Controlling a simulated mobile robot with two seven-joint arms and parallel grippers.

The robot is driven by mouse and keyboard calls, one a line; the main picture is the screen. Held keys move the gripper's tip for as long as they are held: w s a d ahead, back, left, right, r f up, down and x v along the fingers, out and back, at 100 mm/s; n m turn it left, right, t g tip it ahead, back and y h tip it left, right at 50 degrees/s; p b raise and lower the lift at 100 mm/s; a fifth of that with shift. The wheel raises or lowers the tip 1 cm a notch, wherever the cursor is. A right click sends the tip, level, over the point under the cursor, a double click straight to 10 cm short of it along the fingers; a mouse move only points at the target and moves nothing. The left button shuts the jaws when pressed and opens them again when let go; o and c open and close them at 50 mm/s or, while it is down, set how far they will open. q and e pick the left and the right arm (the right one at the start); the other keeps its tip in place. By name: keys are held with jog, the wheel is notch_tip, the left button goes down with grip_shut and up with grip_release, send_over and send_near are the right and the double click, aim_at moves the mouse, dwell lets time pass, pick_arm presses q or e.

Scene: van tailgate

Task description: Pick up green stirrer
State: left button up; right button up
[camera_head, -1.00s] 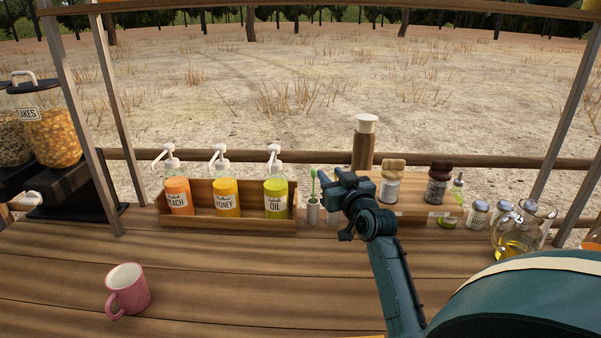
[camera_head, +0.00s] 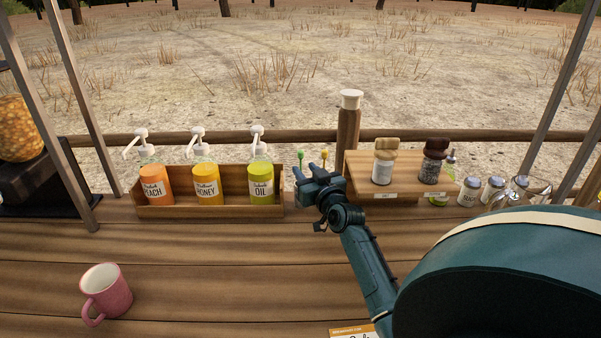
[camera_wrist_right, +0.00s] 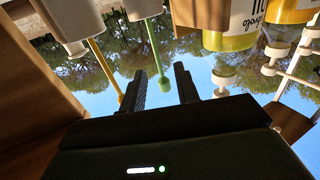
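The green stirrer (camera_head: 300,156) shows in the head view as a round green tip just above my right gripper (camera_head: 312,182). My gripper hides its lower part and its holder there. In the right wrist view the green stirrer (camera_wrist_right: 154,52) stands in a pale cup (camera_wrist_right: 142,8), and its ball tip lies in the gap between the two dark fingers of my right gripper (camera_wrist_right: 162,80). The fingers are apart, with space on both sides of the stirrer. My left gripper is not in view.
A yellow stirrer (camera_head: 325,155), also in the wrist view (camera_wrist_right: 102,62), stands close by. A wooden box (camera_head: 210,211) of pump bottles is to the left. A wooden riser (camera_head: 405,188) with jars is to the right. A pink mug (camera_head: 106,292) stands at front left.

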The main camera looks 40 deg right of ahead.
jog(key=x, duration=0.6)
jog(key=shift+s+a, duration=0.1)
jog(key=shift+c, duration=0.4)
grip_shut()
